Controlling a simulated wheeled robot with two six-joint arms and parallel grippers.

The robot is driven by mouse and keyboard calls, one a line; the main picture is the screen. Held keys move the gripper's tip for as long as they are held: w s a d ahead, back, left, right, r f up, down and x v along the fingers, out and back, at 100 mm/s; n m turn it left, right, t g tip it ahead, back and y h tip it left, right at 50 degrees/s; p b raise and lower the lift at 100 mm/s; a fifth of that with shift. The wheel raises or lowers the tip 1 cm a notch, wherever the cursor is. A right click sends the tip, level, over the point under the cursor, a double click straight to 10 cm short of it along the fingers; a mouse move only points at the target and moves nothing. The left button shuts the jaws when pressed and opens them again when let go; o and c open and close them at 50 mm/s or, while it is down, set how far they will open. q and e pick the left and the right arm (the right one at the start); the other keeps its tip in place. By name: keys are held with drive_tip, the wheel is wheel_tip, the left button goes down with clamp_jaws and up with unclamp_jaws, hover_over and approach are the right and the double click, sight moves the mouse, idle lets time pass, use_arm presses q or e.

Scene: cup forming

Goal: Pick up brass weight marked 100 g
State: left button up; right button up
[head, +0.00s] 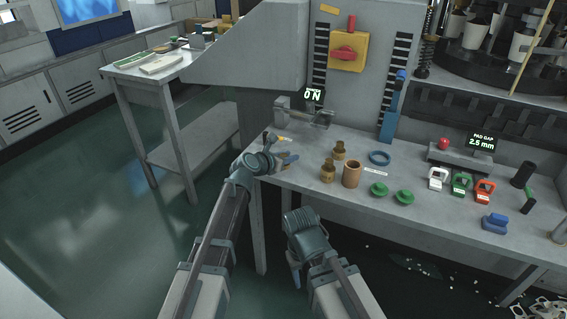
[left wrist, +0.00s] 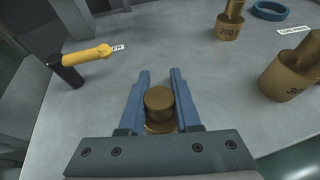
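In the left wrist view a small brass weight (left wrist: 159,104) with a round knob stands between the two blue fingers of my left gripper (left wrist: 160,76). The knob nearly fills the gap; I cannot tell whether the fingers press on it. No marking on this weight is readable. In the head view my left gripper (head: 290,160) is low at the left end of the bench, and the weight is not distinguishable there. A brass weight marked 200 (left wrist: 228,26) and a larger one marked 30-something (left wrist: 288,82) stand to its right.
The grey machine stands behind.

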use_arm(q)
clamp_jaws()
drive_tip(key=shift+r, duration=0.15)
drive_tip(key=shift+r+p, duration=0.6)
drive_tip(key=shift+p, duration=0.15)
wheel_tip(320, 180, up, 3)
drive_tip(key=p, duration=0.3)
drive_tip(key=s, duration=1.6)
drive_tip(key=shift+a+r+p, duration=0.15)
drive_tip(key=shift+r+p, duration=0.1)
drive_tip(key=shift+p, duration=0.05)
